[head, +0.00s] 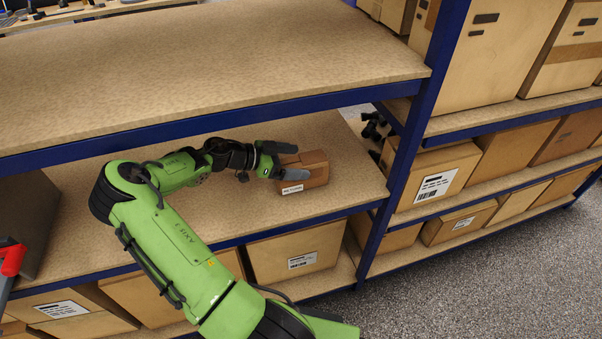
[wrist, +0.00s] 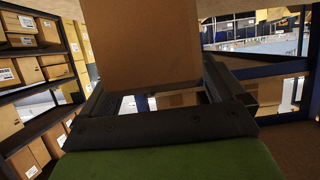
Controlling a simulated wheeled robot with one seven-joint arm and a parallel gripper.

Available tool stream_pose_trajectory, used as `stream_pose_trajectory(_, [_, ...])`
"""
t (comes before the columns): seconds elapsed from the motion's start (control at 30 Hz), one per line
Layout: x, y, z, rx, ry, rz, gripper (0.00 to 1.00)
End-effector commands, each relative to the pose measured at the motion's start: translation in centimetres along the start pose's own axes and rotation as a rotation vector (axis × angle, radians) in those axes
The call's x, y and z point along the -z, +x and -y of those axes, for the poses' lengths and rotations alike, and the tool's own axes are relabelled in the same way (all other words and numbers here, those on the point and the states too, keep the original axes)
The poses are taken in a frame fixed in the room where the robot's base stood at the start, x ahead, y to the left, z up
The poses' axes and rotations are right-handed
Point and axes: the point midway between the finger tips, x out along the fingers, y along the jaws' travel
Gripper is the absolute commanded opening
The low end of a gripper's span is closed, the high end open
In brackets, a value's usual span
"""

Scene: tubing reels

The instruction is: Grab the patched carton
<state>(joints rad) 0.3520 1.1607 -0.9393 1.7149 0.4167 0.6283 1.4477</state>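The patched carton is probably the small brown box (head: 316,171) at the middle shelf, with a white printed label on its lower front. My gripper (head: 290,162) reaches it from the left in the head view, with its grey fingers spread apart at the box. In the wrist view the box (wrist: 142,45) fills the upper middle. My gripper (wrist: 155,95) shows below it, its right finger close to the box's right edge.
The middle shelf (head: 345,195) has bare board around the box. Larger cartons (head: 297,255) fill the shelf below. A dark box (head: 25,220) stands far left.

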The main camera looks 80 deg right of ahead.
Motion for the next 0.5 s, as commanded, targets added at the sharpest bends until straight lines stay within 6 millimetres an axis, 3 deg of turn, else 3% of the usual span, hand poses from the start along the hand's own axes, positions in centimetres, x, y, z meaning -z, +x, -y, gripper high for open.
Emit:
stream_pose_trajectory(0.07, [0.01,-0.03,0.01,0.0,0.0,0.0,0.83])
stream_pose_trajectory(0.5, [0.01,-0.07,0.02,0.0,0.0,0.0,0.16])
